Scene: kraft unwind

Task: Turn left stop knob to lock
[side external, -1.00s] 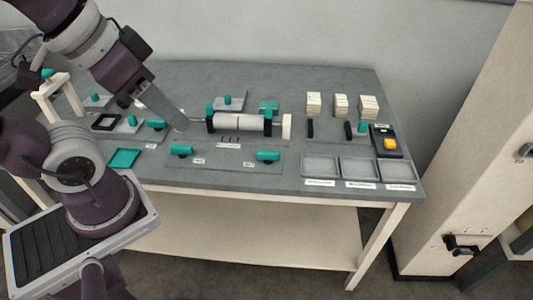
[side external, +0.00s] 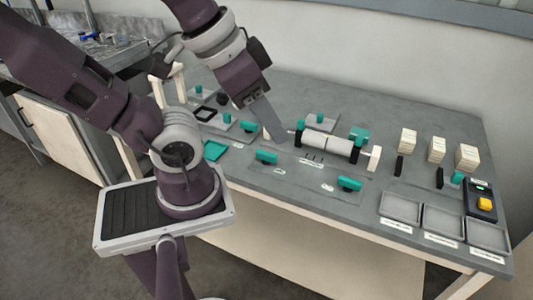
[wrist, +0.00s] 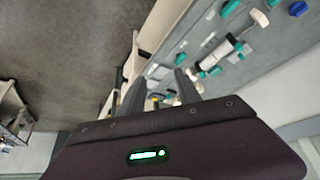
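On the grey table (side external: 420,105), a front plate carries two teal knobs: the left one (side external: 266,157) and the right one (side external: 349,184). Small labels lie near them, too small to read. Behind them is a white roll (side external: 325,145) on a shaft between dark supports. My gripper (side external: 273,128) hangs above the table by the roll's left end, just behind the left knob and apart from it. In the wrist view my gripper (wrist: 158,82) shows two fingers spread apart, with nothing seen held.
White block stacks (side external: 437,149), grey trays (side external: 400,207) and a box with a yellow button (side external: 485,204) are at the right. A counter stands at far left.

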